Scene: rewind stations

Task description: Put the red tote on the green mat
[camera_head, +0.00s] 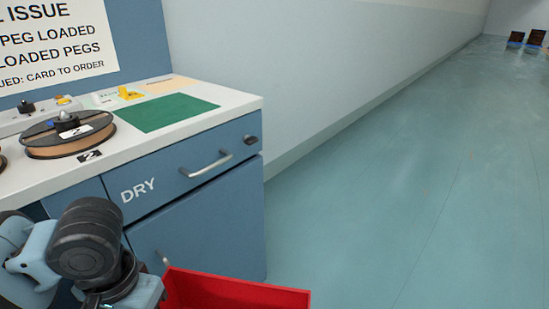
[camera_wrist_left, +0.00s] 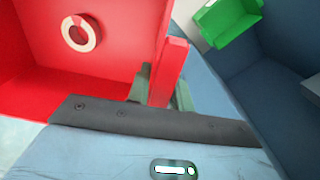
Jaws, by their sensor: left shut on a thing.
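The red tote (camera_head: 235,292) shows at the bottom of the head view, low in front of the blue cabinet, with its lower part cut off. In the left wrist view the red tote (camera_wrist_left: 110,45) fills the upper left and bears a white ring mark. My left gripper (camera_wrist_left: 164,88) is shut on an upright red edge or tab of the tote. In the head view my left arm comes in at lower left; its fingertips are not visible there. The green mat (camera_head: 167,112) lies flat and bare on the white counter top, above and behind the tote. My right gripper is not in view.
A black spool (camera_head: 68,134) stands on the counter left of the mat, with a yellow item (camera_head: 130,93) behind. The blue cabinet (camera_head: 200,190) has a DRY drawer with a protruding handle. A green bin (camera_wrist_left: 228,22) shows in the wrist view. Open floor lies right.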

